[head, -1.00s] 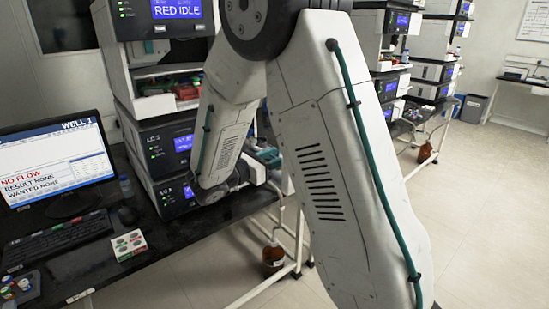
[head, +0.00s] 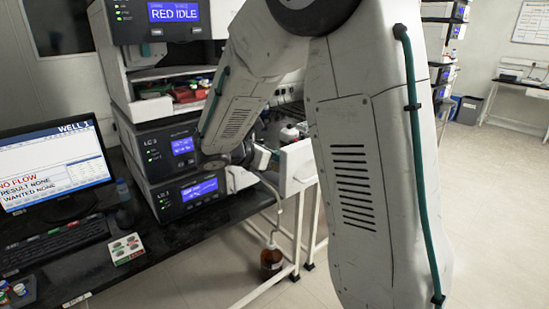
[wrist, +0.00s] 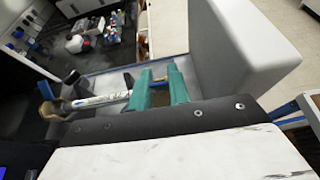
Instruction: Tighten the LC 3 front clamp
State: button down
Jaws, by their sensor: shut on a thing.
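In the wrist view, the teal fingers of my gripper (wrist: 160,86) are closed around a small part at the near end of a pale, labelled column (wrist: 100,100). This part, apparently the front clamp, is mostly hidden by the fingers; a little tan shows between them. A brass-coloured fitting (wrist: 50,108) is at the column's other end, next to a dark round part.
A white panel (head: 298,168) stands out right of my wrist; a large pale block (wrist: 245,45) is close to the fingers in the wrist view. The monitor (head: 55,165) reads NO FLOW. Open floor lies to the right.

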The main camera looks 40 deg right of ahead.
jog(key=c, duration=1.3)
grip_release()
jog(key=shift+v, duration=3.9)
